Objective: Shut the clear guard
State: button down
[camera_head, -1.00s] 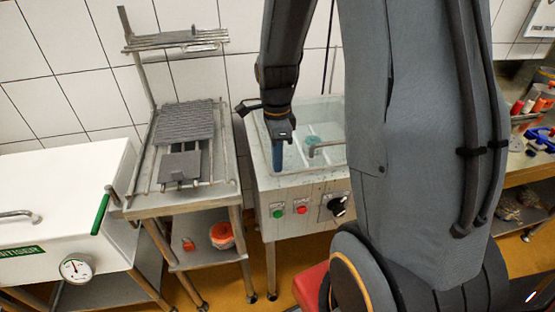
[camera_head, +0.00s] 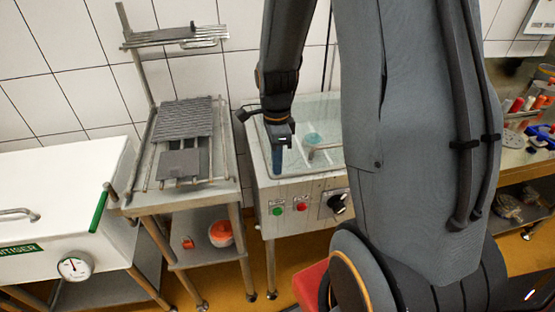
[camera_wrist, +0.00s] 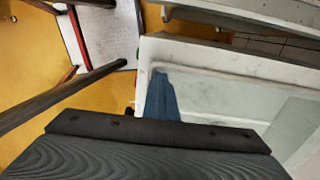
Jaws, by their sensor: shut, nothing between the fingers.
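The clear guard (camera_head: 322,108) is a see-through panel over the top of the steel machine (camera_head: 300,190). It looks low, close to the machine's rim, but whether it rests fully on the rim I cannot tell. In the wrist view the clear panel (camera_wrist: 235,100) spreads to the right of the blue fingers. My gripper (camera_head: 277,160) is shut and empty, pointing down at the guard's left front part. Its blue fingers also show in the wrist view (camera_wrist: 162,98), beside the panel's edge; contact is unclear. My arm hides the right side of the guard.
Green (camera_head: 277,211) and red (camera_head: 302,206) buttons and a black knob (camera_head: 338,204) are on the machine's front. A bench (camera_head: 525,165) with small items is at right.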

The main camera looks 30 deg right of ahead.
jog(key=r+p, duration=0.3)
jog(key=r, duration=0.1)
jog(key=shift+s+p, duration=0.2)
jog(key=shift+p, duration=0.15)
notch_tip(320, 180, up, 10)
jog(key=b, duration=0.3)
jog(key=s+a+f+n+t+b, duration=0.1)
jog(key=s+a+f+n+b, duration=0.1)
jog(key=n, duration=0.8)
jog(key=s+a+f+n+b, duration=0.1)
jog(key=s+a+f+n, duration=0.3)
jog(key=f+n, duration=0.3)
jog(key=shift+s+a+n+t+b, duration=0.35)
jog(key=shift+s+n, duration=0.3)
jog(key=shift+n, duration=1.25)
jog(key=shift+d, duration=0.1)
